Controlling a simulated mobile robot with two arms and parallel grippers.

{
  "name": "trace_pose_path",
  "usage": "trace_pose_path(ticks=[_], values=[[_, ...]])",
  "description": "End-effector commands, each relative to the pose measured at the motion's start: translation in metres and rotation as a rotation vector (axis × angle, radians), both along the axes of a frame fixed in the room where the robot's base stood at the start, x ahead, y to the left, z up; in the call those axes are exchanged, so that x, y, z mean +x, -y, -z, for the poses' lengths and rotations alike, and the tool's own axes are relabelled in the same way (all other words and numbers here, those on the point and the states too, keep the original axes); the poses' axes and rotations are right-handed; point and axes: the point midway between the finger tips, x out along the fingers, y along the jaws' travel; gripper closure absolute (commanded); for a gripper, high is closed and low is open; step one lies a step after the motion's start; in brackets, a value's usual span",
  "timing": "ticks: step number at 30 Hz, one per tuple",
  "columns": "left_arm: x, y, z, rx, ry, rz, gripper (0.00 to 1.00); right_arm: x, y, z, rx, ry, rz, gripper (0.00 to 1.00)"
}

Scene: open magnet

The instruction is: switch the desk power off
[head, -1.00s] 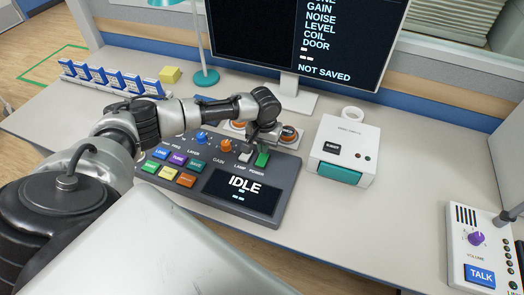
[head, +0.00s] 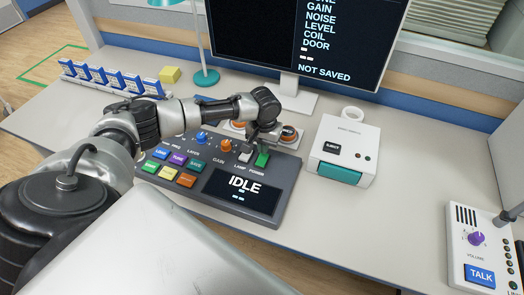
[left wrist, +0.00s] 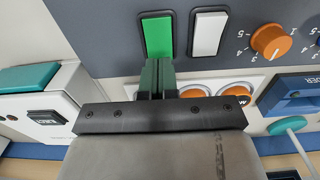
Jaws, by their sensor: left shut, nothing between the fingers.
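The desk console (head: 215,208) is a dark grey panel with coloured buttons and a small screen reading IDLE. Its green power switch (head: 262,159) is at the upper right, above the POWER label, and the white lamp switch (head: 246,156) is beside it. My left gripper (head: 254,141) is shut and empty, with its fingertips just behind the power switch. In the left wrist view, the fingertips (left wrist: 158,65) are at the near end of the green power switch (left wrist: 157,36); I cannot tell whether they touch it. My right gripper is not in view.
A white box with an EJECT button (head: 343,148) stands right of the console. Orange round buttons (left wrist: 237,90) lie just behind the switches. A monitor (head: 300,45) stands at the back, and a TALK intercom (head: 478,245) is at far right. The desk between is clear.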

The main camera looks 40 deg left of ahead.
Motion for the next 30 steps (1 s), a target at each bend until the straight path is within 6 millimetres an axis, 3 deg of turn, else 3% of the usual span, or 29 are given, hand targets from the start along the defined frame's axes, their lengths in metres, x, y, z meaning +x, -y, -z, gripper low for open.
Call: trace_pose_path(ticks=[30], values=[[0.0002,0.0000,0.0059,0.000,0.000,-0.001,1.00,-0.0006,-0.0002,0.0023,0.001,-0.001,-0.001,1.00]])
